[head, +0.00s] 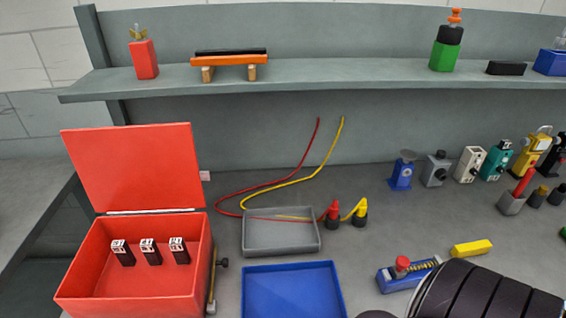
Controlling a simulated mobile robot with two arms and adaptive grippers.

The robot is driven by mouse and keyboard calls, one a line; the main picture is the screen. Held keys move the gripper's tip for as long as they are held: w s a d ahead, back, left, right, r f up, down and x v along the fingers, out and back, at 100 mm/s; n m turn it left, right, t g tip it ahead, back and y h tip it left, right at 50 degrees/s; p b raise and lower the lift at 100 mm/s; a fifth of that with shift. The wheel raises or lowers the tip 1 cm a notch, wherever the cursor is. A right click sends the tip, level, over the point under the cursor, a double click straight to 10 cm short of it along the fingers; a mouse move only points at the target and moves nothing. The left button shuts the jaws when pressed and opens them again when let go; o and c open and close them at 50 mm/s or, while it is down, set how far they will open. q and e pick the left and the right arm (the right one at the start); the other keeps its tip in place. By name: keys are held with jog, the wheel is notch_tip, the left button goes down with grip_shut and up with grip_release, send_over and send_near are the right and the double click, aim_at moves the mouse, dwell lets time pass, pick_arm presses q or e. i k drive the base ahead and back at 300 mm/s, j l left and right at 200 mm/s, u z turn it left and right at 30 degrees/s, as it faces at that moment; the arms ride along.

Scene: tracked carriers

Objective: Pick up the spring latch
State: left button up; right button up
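What looks like the spring latch (394,283) lies on the grey bench at the lower right. It has a blue block body, a coiled spring along its top and a red round knob. Its right end is close to a dark ribbed part of my own arm, which covers the lower right corner. I cannot tell whether they touch. No fingertips of either gripper show in the head view.
A yellow block (472,248) lies just beyond the latch. A blue tray (290,268) and a grey tray (281,248) are to its left. An open red box (75,290) holds three small dark items. Several devices stand at right, including a teal one (496,160). A shelf (330,75) spans the back.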

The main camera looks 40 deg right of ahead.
aim_at(416, 271)
jog(key=z, duration=0.45)
jog(key=l+z, duration=0.1)
jog(key=z, duration=0.75)
jog(key=l+z, duration=0.1)
jog(key=z, duration=0.8)
jog(key=k+l+u, duration=0.1)
jog(key=l+u, duration=0.15)
jog(key=k+l+u, duration=0.25)
jog(key=l, duration=0.15)
jog(key=i, duration=0.1)
